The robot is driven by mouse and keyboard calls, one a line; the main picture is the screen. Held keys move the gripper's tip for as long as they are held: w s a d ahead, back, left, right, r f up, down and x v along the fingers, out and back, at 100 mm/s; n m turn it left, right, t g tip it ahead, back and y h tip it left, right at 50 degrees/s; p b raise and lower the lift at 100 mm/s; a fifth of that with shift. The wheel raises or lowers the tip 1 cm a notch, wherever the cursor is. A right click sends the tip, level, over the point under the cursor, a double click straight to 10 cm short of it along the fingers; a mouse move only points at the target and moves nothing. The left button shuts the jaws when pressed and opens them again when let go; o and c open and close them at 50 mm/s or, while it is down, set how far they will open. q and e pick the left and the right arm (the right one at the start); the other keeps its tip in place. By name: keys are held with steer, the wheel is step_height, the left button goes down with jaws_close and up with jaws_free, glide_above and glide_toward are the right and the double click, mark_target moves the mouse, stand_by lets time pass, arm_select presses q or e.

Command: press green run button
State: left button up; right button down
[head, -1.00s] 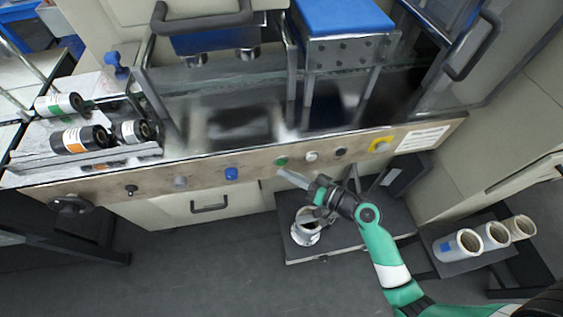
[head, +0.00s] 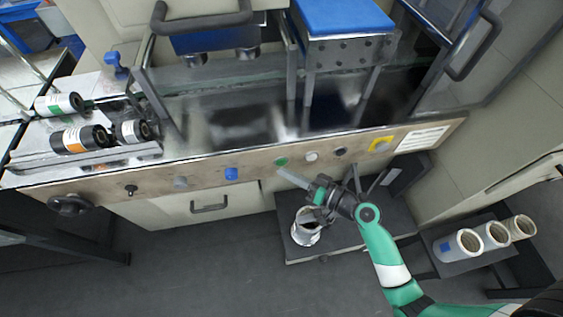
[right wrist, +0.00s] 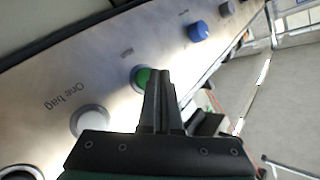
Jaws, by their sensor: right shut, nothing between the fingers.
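The green run button (head: 281,161) sits on the machine's front panel (head: 105,187), right of the blue knob. My right gripper (head: 281,171) is shut and empty, its fingertips just below the button in the head view. In the right wrist view the shut fingers (right wrist: 161,72) point at the panel and partly cover the green button (right wrist: 142,78). I cannot tell whether the tips touch it. My left gripper is not in view.
Beside the green button are a white button (head: 311,156), a black button (head: 340,152), a yellow-framed control (head: 381,145) and a blue knob (head: 231,174). A white canister (head: 306,228) stands on a low platform below the panel. White cylinders (head: 462,244) stand at right.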

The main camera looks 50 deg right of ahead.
steer(key=shift+w+d, duration=0.25)
steer(key=shift+w, duration=0.05)
